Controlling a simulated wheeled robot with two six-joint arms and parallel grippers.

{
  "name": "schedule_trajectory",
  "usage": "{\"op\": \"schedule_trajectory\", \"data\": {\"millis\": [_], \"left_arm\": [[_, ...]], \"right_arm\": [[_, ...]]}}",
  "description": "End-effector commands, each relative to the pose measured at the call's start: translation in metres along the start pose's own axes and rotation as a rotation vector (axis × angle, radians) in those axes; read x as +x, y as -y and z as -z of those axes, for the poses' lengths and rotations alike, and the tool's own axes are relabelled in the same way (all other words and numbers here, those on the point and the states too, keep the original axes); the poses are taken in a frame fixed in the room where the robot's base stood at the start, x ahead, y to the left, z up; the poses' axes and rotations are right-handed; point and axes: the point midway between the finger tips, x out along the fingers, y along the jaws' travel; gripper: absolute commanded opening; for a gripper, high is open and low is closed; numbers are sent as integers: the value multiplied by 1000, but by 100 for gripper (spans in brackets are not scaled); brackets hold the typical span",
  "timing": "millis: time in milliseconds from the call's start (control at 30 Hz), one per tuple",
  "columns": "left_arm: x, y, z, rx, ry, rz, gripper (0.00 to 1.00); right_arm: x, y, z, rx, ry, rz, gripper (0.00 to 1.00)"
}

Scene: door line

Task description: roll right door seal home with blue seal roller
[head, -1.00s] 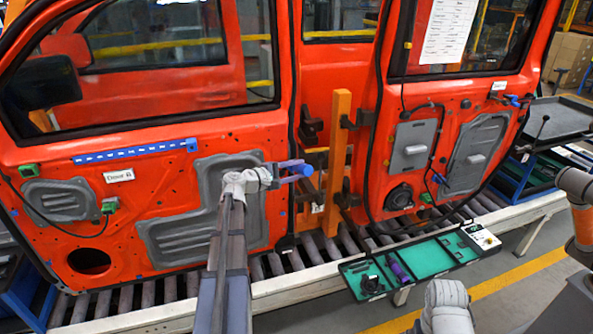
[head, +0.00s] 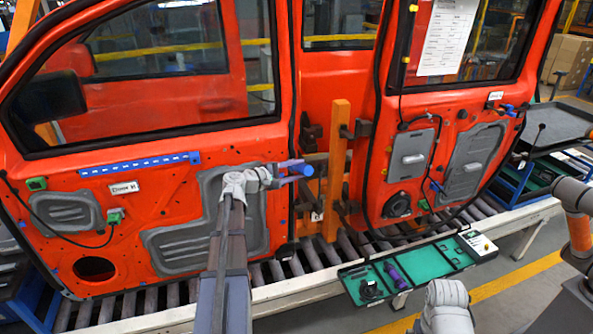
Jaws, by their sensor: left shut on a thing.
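My left gripper (head: 283,173) is shut on the blue seal roller (head: 304,169), whose blue end points right. It is held near the right edge of the red door on the left (head: 175,215). A black seal (head: 296,75) runs down that edge; I cannot tell whether the roller touches it. The red door on the right (head: 455,125) has a black seal (head: 375,130) along its left edge. How far either seal is seated is too small to tell. The small door labels are hard to read.
An orange post (head: 337,165) with dark brackets stands between the doors. A green-lined tray (head: 425,263) with a purple tool (head: 397,274) sits at the front of the roller conveyor (head: 140,303). A dark shelf (head: 560,122) stands at right.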

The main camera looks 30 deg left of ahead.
Motion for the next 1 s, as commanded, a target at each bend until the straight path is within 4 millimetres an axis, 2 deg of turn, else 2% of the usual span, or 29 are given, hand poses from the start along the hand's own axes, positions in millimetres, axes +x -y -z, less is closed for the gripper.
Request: {"op": "schedule_trajectory", "data": {"millis": [100, 567, 1000], "left_arm": [[-1, -10, -3, 0, 0, -1, 0], [-3, -7, -7, 0, 0, -1, 0], [-16, 10, -42, 0, 1, 0, 0]], "right_arm": [[-10, -1, -1, 0, 0, 0, 100], [-9, -1, 0, 0, 0, 0, 100], [-9, -1, 0, 0, 0, 0, 100]]}}
